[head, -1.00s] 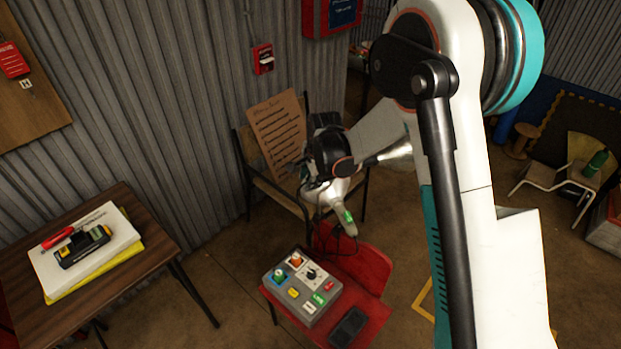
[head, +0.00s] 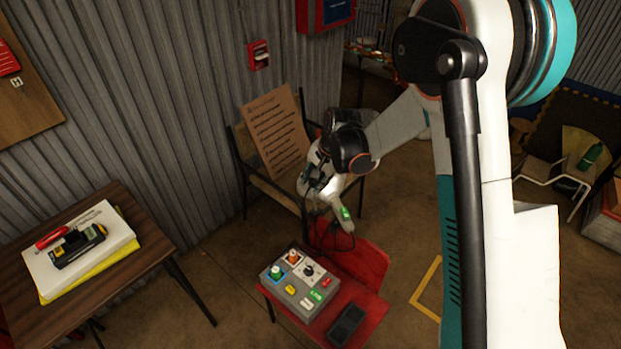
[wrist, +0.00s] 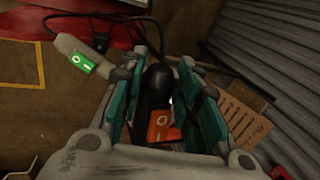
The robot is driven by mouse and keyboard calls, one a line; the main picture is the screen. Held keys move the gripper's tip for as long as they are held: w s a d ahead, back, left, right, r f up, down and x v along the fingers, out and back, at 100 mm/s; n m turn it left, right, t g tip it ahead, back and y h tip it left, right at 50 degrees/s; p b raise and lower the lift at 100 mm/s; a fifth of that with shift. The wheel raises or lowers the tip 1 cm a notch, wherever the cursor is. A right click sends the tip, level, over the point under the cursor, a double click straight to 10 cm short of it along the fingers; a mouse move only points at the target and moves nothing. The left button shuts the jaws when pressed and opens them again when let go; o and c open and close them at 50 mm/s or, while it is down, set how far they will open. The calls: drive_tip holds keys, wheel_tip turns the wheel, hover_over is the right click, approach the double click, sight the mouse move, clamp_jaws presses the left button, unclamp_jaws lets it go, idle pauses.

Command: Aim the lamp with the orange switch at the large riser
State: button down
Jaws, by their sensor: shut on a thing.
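A dark lamp (wrist: 157,84) with an orange switch (wrist: 160,126) sits between the teal fingers of my gripper (wrist: 168,72) in the wrist view, and my gripper is shut on it. In the head view my gripper (head: 318,182) is above the back of the red chair, and the orange switch is hidden there. A second, pale lamp with a green switch (wrist: 82,64) is beside my gripper, left of it in the wrist view; its green switch also shows in the head view (head: 345,213). I cannot make out the large riser in either view.
A grey control box (head: 300,283) with coloured buttons and a black object (head: 345,325) lie on the red chair (head: 368,272). A chair with a brown notice (head: 275,135) stands by the corrugated wall. A wooden table (head: 145,275) is at left. Thin cables run near my gripper.

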drive_tip(key=shift+s+d+n+g, duration=0.35)
drive_tip(key=shift+d+n, duration=0.25)
drive_tip(key=shift+n, duration=0.4)
drive_tip(key=c, duration=1.2)
unclamp_jaws()
drive_tip(key=v, duration=1.2)
drive_tip(key=shift+d, duration=0.2)
